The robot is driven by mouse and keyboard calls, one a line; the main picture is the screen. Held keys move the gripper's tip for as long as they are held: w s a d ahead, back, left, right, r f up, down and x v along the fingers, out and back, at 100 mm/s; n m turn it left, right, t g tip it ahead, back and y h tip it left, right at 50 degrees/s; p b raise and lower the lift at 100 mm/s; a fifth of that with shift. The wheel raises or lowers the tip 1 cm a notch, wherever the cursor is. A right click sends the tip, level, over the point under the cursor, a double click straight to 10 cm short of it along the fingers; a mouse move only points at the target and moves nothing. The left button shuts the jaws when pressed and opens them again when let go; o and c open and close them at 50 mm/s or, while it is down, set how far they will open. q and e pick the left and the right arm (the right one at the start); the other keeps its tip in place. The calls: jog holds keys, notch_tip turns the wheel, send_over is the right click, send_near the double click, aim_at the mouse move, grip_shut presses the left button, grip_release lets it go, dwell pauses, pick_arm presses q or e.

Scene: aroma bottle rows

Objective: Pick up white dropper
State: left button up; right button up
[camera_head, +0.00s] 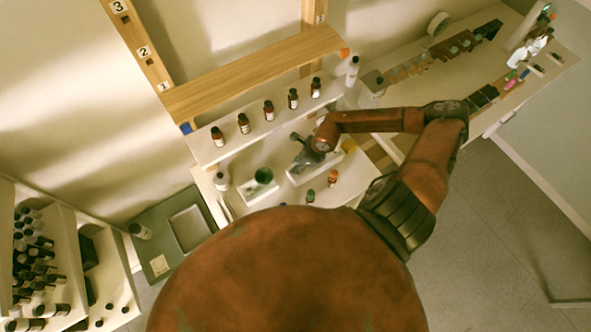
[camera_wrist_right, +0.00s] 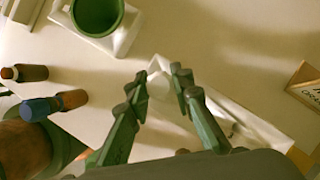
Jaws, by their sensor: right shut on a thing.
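My right gripper (camera_head: 305,150) is over the white tray (camera_head: 300,181) on the bench. In the right wrist view its two green-grey fingers (camera_wrist_right: 160,92) are closed around a small pale thing, which I take to be the white dropper (camera_wrist_right: 159,84). Only part of it shows between the fingertips. The tray also shows in the wrist view (camera_wrist_right: 262,127), right of the fingers and below the dropper. I cannot tell how far the dropper is from the tray. In the head view the dropper is hidden by the gripper. My left gripper is out of view.
A green cup (camera_head: 263,175) in a white holder stands left of the gripper. Small bottles with an orange cap (camera_head: 332,178) and a blue-capped bottle (camera_wrist_right: 38,109) stand nearby. Several brown bottles (camera_head: 269,110) line the shelf behind. A wooden sign block (camera_wrist_right: 306,86) is at the right.

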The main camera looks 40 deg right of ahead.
jog(key=shift+r, duration=0.1)
notch_tip(320, 180, up, 10)
jog(key=shift+f+b, duration=0.1)
jog(key=shift+b, duration=0.85)
